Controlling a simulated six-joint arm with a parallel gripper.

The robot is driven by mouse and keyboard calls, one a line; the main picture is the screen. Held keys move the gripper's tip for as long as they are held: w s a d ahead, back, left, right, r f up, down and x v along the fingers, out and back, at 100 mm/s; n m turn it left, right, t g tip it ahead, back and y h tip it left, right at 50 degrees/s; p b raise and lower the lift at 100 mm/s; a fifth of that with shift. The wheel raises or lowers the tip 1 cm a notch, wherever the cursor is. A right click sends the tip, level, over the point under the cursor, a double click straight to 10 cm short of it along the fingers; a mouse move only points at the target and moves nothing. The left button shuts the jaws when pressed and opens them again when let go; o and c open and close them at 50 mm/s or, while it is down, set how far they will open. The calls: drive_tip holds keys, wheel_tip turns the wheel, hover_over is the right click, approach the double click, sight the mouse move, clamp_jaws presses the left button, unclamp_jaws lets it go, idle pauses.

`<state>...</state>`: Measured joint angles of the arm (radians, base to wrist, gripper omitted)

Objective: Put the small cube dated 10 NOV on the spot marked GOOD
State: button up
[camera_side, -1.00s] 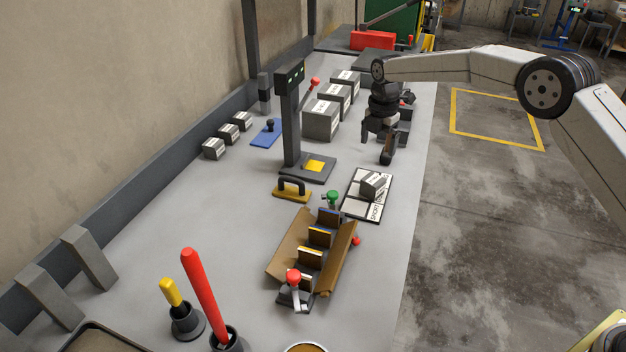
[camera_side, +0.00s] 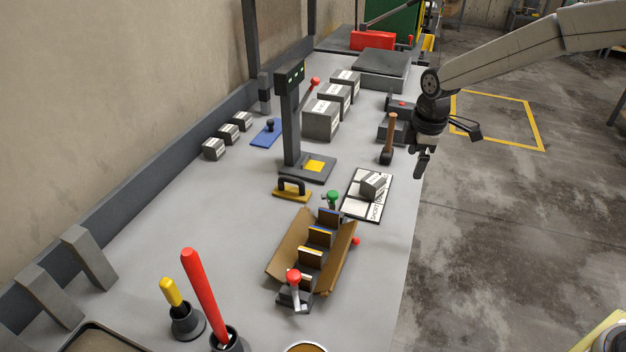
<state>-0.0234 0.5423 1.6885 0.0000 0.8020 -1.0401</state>
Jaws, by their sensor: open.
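Three small grey cubes with white labels stand in a row by the wall: a near one (camera_side: 213,149), a middle one (camera_side: 228,133) and a far one (camera_side: 243,121). Another small labelled cube (camera_side: 373,186) sits on a white board with dark edges and lettering (camera_side: 357,208). The dates are too small to read, so I cannot tell which is 10 NOV. No GOOD mark is legible; part of the board is hidden under its cube. My gripper (camera_side: 447,148) is open and empty, raised near the bench's right edge, above and right of the board.
Larger labelled blocks (camera_side: 321,119) stand behind the scale-like post stand (camera_side: 291,125). A wooden-handled hammer (camera_side: 389,138) stands left of my gripper. A brown trough (camera_side: 290,250) and yellow-based float (camera_side: 291,194) lie near the board. The bench's left middle is clear.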

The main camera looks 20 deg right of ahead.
drive_tip(key=s+d+f+m+t, duration=0.1)
drive_tip(key=s+f+m, duration=0.1)
drive_tip(key=s+m, duration=1)
drive_tip(key=s, duration=0.9)
drive_tip(key=shift+s, duration=0.25)
drive_tip(key=shift+d, duration=0.1)
